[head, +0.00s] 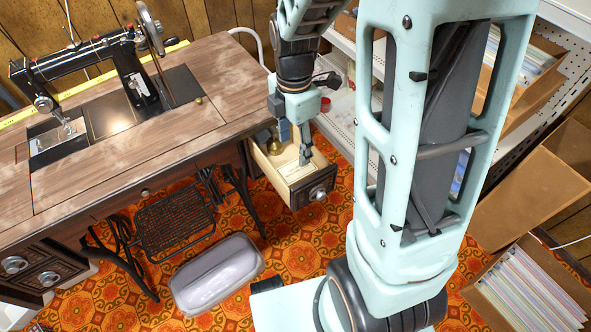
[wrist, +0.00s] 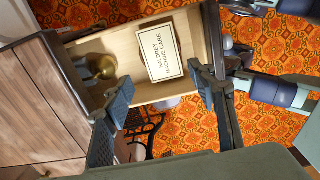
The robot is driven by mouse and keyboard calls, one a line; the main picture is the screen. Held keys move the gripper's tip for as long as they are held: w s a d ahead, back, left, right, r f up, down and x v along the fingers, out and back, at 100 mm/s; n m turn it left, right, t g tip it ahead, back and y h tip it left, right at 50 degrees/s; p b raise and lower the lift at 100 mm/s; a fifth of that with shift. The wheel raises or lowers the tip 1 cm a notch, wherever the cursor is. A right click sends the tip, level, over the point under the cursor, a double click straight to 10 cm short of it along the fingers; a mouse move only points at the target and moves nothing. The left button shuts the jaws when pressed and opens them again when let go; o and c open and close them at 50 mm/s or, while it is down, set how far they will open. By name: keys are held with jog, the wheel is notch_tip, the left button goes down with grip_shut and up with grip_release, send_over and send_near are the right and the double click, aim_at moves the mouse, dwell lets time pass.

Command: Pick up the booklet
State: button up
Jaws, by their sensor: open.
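The booklet (wrist: 161,51) is cream with a dark printed border and the title "MALOREY MACHINE CARE". It lies flat inside the open drawer (head: 306,190) of the sewing table; in the head view it shows partly behind my fingers (head: 290,174). My gripper (wrist: 163,91) is open and empty. Its two fingers are spread above the drawer, and the booklet shows beyond and between the fingertips in the wrist view. In the head view my gripper (head: 295,145) points down over the drawer. I cannot tell the exact height of the fingertips above the booklet.
A brass rounded object (wrist: 103,66) sits in the drawer beside the booklet. The sewing table (head: 110,150) bears a black sewing machine (head: 85,60) at left. White shelving (head: 340,125) stands behind the drawer. A pale lidded box (head: 217,275) is on the patterned floor.

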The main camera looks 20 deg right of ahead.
aim_at(296, 170)
notch_tip(296, 170, down, 8)
jog(key=b, duration=0.2)
jog(key=shift+s+d+f+b, duration=0.1)
jog(key=shift+s+f+b, duration=0.05)
jog(key=shift+b, duration=0.2)
jog(key=c, duration=0.9)
